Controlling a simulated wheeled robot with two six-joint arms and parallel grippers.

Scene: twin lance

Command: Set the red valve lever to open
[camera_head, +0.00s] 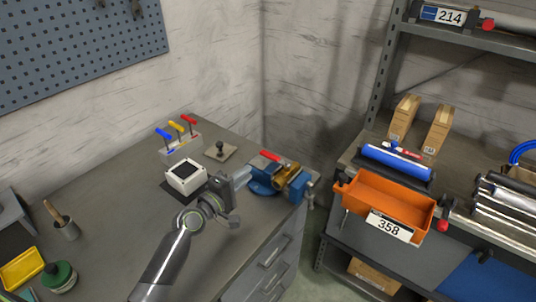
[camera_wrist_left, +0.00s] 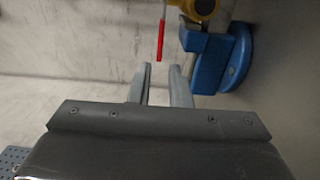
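The red valve lever (camera_head: 271,156) sits on a brass valve (camera_head: 287,170) clamped in a blue vise (camera_head: 262,186) near the right corner of the workbench. In the left wrist view the lever (camera_wrist_left: 160,38) points down from the brass valve (camera_wrist_left: 198,7), beside the blue vise (camera_wrist_left: 212,58). My left gripper (camera_head: 246,173) is just left of the vise. Its two fingers (camera_wrist_left: 160,70) are apart with an empty gap, and the lever's end is just beyond the tips, in line with that gap. I see no contact. My right gripper is not in view.
Behind my left arm stand a white box (camera_head: 186,176), a joystick plate (camera_head: 220,152) and a rack with blue, yellow and red levers (camera_head: 181,146). A shelf at right holds an orange bin (camera_head: 385,204). The bench's left middle is clear.

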